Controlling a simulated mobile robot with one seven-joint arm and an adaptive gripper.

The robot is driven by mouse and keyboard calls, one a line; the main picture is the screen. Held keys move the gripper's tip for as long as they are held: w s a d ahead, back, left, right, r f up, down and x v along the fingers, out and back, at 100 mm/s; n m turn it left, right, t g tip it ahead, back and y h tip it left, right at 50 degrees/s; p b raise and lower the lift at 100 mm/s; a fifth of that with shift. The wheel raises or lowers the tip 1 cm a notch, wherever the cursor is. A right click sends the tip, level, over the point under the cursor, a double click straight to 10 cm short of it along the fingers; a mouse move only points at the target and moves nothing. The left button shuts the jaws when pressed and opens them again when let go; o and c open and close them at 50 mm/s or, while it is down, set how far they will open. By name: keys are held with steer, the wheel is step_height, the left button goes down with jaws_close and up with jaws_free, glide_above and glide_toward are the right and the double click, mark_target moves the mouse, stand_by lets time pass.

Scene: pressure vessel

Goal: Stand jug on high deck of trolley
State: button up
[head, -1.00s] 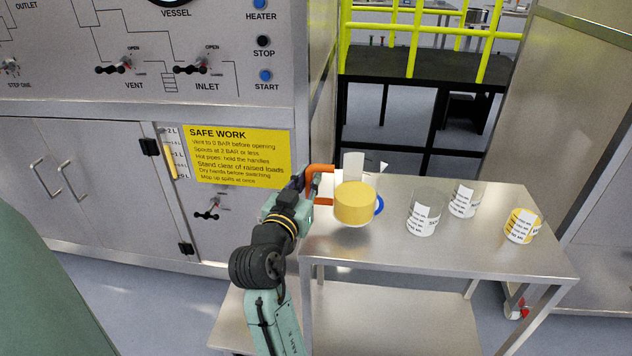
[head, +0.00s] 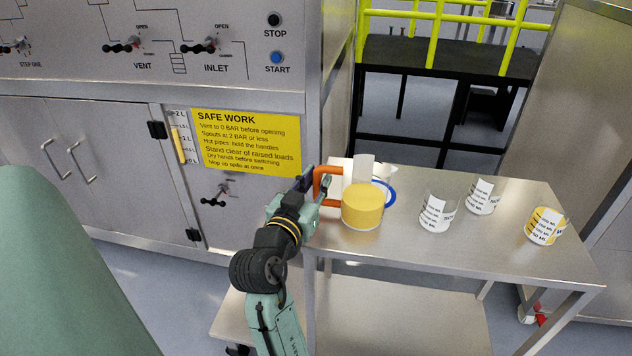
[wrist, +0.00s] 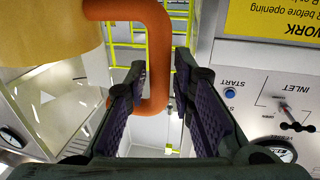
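The jug (head: 362,206) is clear with yellow contents and an orange handle (head: 320,186). It is upright over the left end of the trolley's high deck (head: 480,255). I cannot tell whether its base touches the deck or hangs just above it. My gripper (head: 318,190) is at the jug's left side with its fingers on both sides of the handle. In the wrist view the handle (wrist: 160,65) runs between the fingers of my gripper (wrist: 160,85), and the jug's yellow body (wrist: 45,30) is at upper left.
A clear vessel with a blue handle (head: 391,192) stands close behind the jug. Two clear beakers (head: 437,212) (head: 481,197) and one with yellow contents (head: 547,226) stand further right. The lower deck (head: 400,320) looks bare. The cabinet (head: 250,215) is left of the trolley.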

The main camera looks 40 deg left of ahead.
steer(key=shift+o, duration=1.1)
